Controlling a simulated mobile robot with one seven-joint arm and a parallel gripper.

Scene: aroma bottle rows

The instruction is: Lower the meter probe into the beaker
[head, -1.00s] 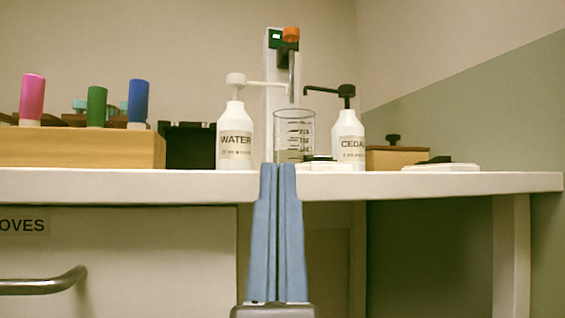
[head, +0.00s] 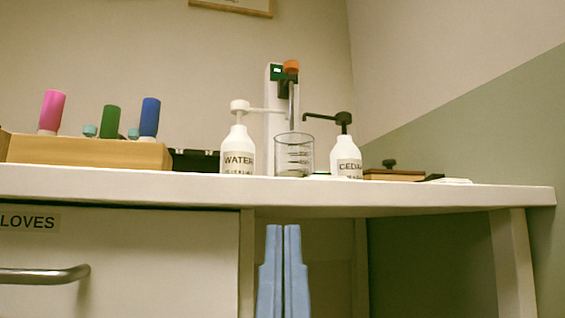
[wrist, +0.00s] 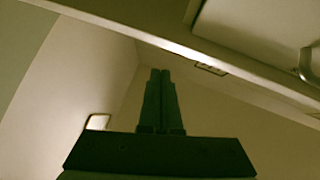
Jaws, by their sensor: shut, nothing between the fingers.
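The clear beaker (head: 294,160) with dark level marks stands on the white counter (head: 400,193), in front of the meter (head: 273,100). The meter is a pale upright column with a small green display and an orange knob (head: 291,66). Its thin probe (head: 291,104) hangs upright below the knob, its lower end near the beaker's rim; I cannot tell whether it is inside. My gripper (head: 284,228), with blue fingers, is shut and empty, in front of and below the counter's edge. In the wrist view my gripper (wrist: 160,72) shows dark and shut, pointing up past the counter's underside.
The WATER pump bottle (head: 238,150) stands left of the beaker, the CEDAR one (head: 346,158) right of it. A wooden rack (head: 90,152) with pink, green and blue bottles stands left. A drawer handle (head: 45,274) juts out below the counter.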

